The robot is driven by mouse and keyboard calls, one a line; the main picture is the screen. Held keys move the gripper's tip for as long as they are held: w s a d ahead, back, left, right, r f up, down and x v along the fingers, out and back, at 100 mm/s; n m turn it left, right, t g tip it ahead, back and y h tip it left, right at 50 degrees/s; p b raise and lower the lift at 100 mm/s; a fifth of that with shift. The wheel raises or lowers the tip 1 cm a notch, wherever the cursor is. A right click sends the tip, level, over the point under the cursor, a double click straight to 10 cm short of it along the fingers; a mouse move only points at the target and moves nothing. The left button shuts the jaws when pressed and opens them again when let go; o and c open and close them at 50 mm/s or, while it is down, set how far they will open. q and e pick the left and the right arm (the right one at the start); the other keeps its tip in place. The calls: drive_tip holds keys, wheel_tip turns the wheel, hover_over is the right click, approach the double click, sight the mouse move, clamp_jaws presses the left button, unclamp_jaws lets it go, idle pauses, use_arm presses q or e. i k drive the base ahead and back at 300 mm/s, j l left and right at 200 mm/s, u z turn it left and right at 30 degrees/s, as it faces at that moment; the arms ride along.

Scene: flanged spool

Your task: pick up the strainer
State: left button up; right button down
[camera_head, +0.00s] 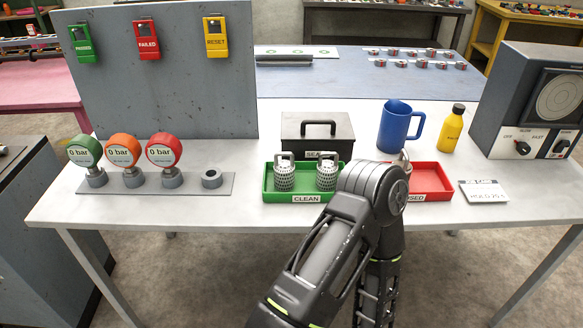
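Two grey perforated strainers with loop handles, the left strainer (284,174) and the right strainer (326,175), stand upright in the green tray (293,197) labelled CLEAN. A red tray (430,180), its label partly covered and ending in "OSED", lies to their right. A small grey loop (404,156) shows at the red tray behind my arm; it may be another strainer's handle, but the rest is hidden. One of my arms rises from the bottom and bends in front of the gap between the trays. Neither of my grippers can be seen.
A dark lidded box (317,137) stands behind the green tray. A blue mug (395,127), yellow bottle (452,129), grey dial machine (530,105) and card (483,191) are at right. Gauges on a grey plate (210,193) stand at left, before a tag panel (180,90).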

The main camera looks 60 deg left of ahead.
sight(283, 170)
drive_tip(key=i+u, duration=0.1)
drive_tip(key=i, duration=0.3)
drive_tip(key=u, duration=2.15)
